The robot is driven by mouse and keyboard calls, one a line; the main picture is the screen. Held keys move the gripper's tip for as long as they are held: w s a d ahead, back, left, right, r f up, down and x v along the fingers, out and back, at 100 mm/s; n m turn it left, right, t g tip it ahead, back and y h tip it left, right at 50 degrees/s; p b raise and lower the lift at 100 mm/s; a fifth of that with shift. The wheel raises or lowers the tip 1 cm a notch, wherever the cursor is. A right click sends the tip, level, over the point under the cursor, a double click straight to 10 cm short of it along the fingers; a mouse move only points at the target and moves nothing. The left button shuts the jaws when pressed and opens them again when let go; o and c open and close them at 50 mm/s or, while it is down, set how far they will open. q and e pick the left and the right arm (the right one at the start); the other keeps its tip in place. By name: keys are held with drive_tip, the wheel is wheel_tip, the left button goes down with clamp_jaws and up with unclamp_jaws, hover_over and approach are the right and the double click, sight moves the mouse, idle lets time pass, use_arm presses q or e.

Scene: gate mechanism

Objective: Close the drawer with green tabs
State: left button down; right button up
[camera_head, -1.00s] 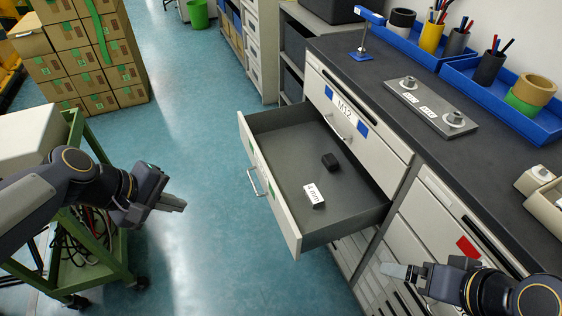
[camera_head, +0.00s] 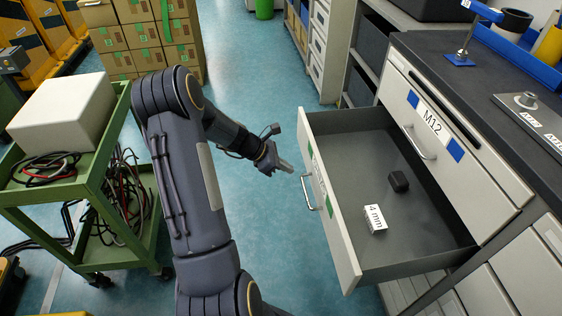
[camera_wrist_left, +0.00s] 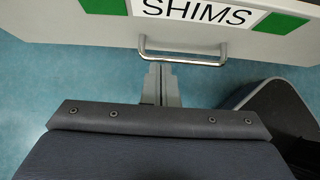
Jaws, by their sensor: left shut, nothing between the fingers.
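The drawer with green tabs (camera_head: 341,237) is pulled out from the cabinet in the head view. Its front also shows in the left wrist view, with a SHIMS label (camera_wrist_left: 197,12) between green tabs (camera_wrist_left: 282,22) and a metal bar handle (camera_wrist_left: 182,57). A black block (camera_head: 399,181) and a white box marked 4 mm (camera_head: 375,218) lie inside the drawer. My left gripper (camera_head: 287,167) is shut and empty, in front of the drawer front near the handle. In the left wrist view its fingertips (camera_wrist_left: 160,70) appear just below the handle. My right gripper is out of view.
The closed M12 drawer (camera_head: 468,170) with blue tabs is above the open one, under the dark worktop (camera_head: 440,60). A green cart (camera_head: 95,190) with cables and a white box stands left. Cardboard boxes (camera_head: 150,35) are stacked behind. Blue floor (camera_head: 270,250) is free before the drawer.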

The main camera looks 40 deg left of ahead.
sight(315, 174)
use_arm(q)
drive_tip(key=w+d+f, duration=0.1)
drive_tip(key=w+d, duration=0.1)
drive_tip(key=w+d+f, duration=0.1)
drive_tip(key=w, duration=0.1)
drive_tip(key=shift+d+f, duration=0.25)
drive_tip(key=shift+f, duration=0.05)
drive_tip(key=shift+w+d, duration=0.45)
drive_tip(key=shift+w, duration=0.05)
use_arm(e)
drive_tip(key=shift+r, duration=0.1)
use_arm(q)
drive_tip(key=shift+w, duration=0.1)
